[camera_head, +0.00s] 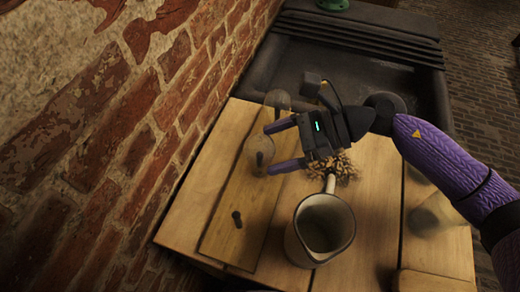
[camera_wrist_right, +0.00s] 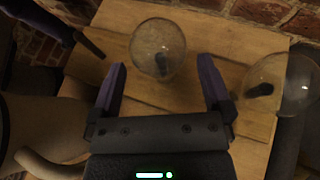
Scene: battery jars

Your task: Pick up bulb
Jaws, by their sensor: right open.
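A clear round glass bulb (camera_head: 258,153) lies on the wooden board at the fingertips of my right gripper (camera_head: 270,148). The right wrist view shows this bulb (camera_wrist_right: 158,47) just past and between the two purple fingers (camera_wrist_right: 160,82). The fingers are apart, with nothing held between them. A second clear glass piece (camera_head: 278,99) stands farther back near the board's end. It also shows at the right of the right wrist view (camera_wrist_right: 285,82), with a dark piece inside or behind it.
A pale jug (camera_head: 322,228) with a handle stands front right of the gripper. A small pile of brown bits (camera_head: 345,167) lies behind it. A brick wall (camera_head: 110,130) borders the left, and a dark basin (camera_head: 345,70) the back.

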